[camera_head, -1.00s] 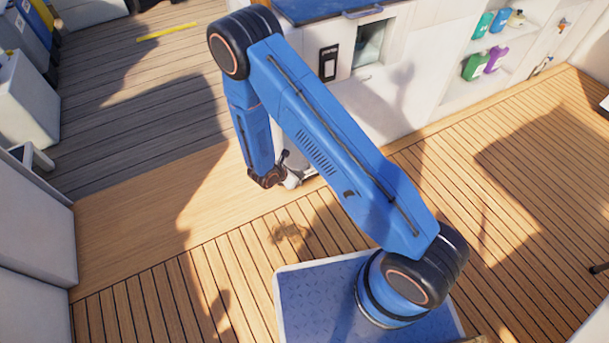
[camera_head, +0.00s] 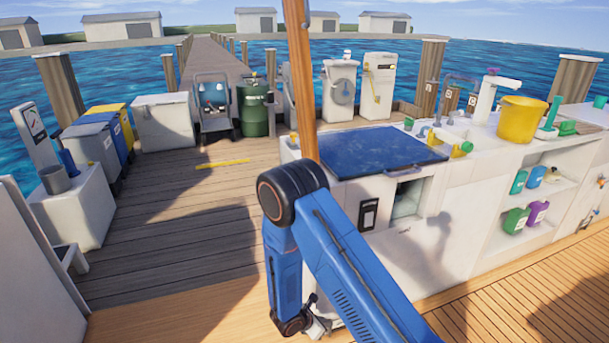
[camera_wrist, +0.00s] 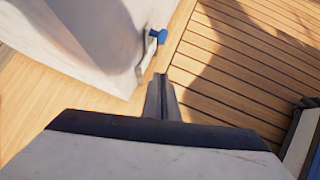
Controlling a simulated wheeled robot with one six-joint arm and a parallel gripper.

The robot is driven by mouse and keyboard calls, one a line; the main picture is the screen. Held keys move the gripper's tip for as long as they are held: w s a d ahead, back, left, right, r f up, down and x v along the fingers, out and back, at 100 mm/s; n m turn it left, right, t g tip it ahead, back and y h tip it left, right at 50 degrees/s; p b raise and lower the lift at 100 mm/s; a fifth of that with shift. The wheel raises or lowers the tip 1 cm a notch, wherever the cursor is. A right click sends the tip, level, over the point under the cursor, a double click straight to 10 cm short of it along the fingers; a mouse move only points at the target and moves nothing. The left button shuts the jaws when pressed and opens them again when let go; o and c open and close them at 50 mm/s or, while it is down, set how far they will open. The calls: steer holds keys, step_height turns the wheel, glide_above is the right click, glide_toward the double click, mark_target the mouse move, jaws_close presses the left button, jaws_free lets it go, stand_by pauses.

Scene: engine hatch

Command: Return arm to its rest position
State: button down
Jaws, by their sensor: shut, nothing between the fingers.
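My arm is blue with dark joints and is bent, its forearm hanging down in the head view. My gripper (camera_head: 318,328) is at the bottom of that view, low in front of the white counter and partly cut off by the frame edge. In the wrist view my gripper (camera_wrist: 161,82) points out over the wooden deck with its two fingers together and nothing between them. A small blue-ended fitting (camera_wrist: 157,35) on a pale lever stands near the white wall, beyond the fingertips.
The white counter (camera_head: 440,240) carries a blue hatch lid (camera_head: 376,152), a yellow bucket (camera_head: 521,118) and shelves of bottles. A wooden post (camera_head: 302,80) rises behind my elbow. Bins (camera_head: 97,150) and a white box (camera_head: 163,122) stand left.

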steer(key=s+d+r+m+g, duration=0.1)
steer(key=d+r+m, duration=0.35)
steer(key=r, duration=0.65)
steer(key=s+d+r+m+g, duration=0.1)
steer(key=d+r+m, duration=0.35)
steer(key=r, duration=0.65)
steer(key=s+d+r+m+g, duration=0.15)
steer(key=d+r+m, duration=0.35)
steer(key=r, duration=0.7)
steer(key=s+d+r+m+y, duration=0.3)
steer(key=s+d+r+m, duration=0.25)
steer(key=s+r, duration=0.6)
steer(key=s+r+m+t+y, duration=0.1)
steer(key=s+r+m+y, duration=0.1)
steer(key=s+r, duration=0.2)
steer(key=s+r+m+t+y, duration=0.2)
steer(key=s+r+m, duration=0.1)
steer(key=s, duration=0.8)
steer(key=shift+s+a+r, duration=0.2)
steer(key=shift+a+r, duration=0.25)
steer(key=shift+t, duration=0.25)
